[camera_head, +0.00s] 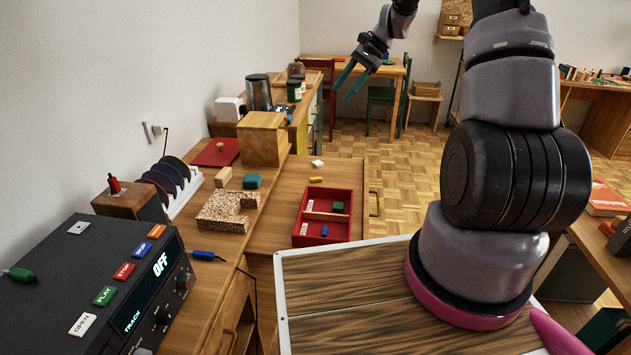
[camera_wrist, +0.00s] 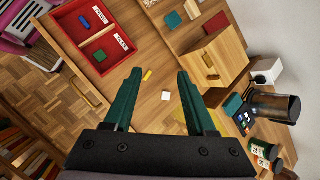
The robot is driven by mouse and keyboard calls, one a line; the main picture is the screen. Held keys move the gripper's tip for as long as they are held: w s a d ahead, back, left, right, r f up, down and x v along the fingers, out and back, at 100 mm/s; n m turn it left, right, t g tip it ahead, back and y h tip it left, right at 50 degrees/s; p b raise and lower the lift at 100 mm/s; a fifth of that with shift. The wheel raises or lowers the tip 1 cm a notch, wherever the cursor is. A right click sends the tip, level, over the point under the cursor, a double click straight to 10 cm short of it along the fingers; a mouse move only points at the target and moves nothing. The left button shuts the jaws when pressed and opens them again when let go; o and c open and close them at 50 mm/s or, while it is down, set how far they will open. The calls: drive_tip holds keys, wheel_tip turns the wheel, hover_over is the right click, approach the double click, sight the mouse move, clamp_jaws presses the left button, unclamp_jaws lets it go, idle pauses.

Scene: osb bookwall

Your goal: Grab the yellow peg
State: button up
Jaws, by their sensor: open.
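The yellow peg (camera_head: 316,179) is a small bar lying on the wooden surface just behind the red tray in the head view. In the wrist view the yellow peg (camera_wrist: 148,75) lies between the tray and a white block. My gripper (camera_head: 348,83) is raised well above and beyond the surface in the head view. Its two green fingers are spread apart and empty. In the wrist view my gripper (camera_wrist: 160,73) has the peg in the gap between its fingertips, but the peg is far below and not touched.
The red tray (camera_head: 347,211) has compartments holding small blocks. A white block (camera_head: 317,164) lies near the peg. A wooden box (camera_head: 262,139), a teal block (camera_head: 252,181) and a cork piece (camera_head: 227,211) stand to the left. Bare wood (camera_head: 275,214) lies left of the tray.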

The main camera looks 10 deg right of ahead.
drive_tip(key=w+d+f+m+y, duration=0.1)
drive_tip(key=w+f+m+y, duration=0.15)
drive_tip(key=f, duration=0.55)
drive_tip(key=w+d+f+m+y, duration=0.1)
drive_tip(key=w+f, duration=0.2)
drive_tip(key=f, duration=0.5)
drive_tip(key=m+y, duration=0.3)
approach(313, 178)
drive_tip(key=shift+d+r+h, duration=0.25)
drive_tip(key=shift+d+r, duration=0.5)
drive_tip(key=shift+d, duration=0.3)
drive_tip(key=shift+f+m, duration=0.25)
drive_tip(key=shift+f, duration=0.05)
drive_tip(key=x, duration=0.5)
drive_tip(key=shift+a, duration=0.15)
drive_tip(key=x, duration=0.5)
drive_tip(key=shift+a, duration=0.25)
clamp_jaws()
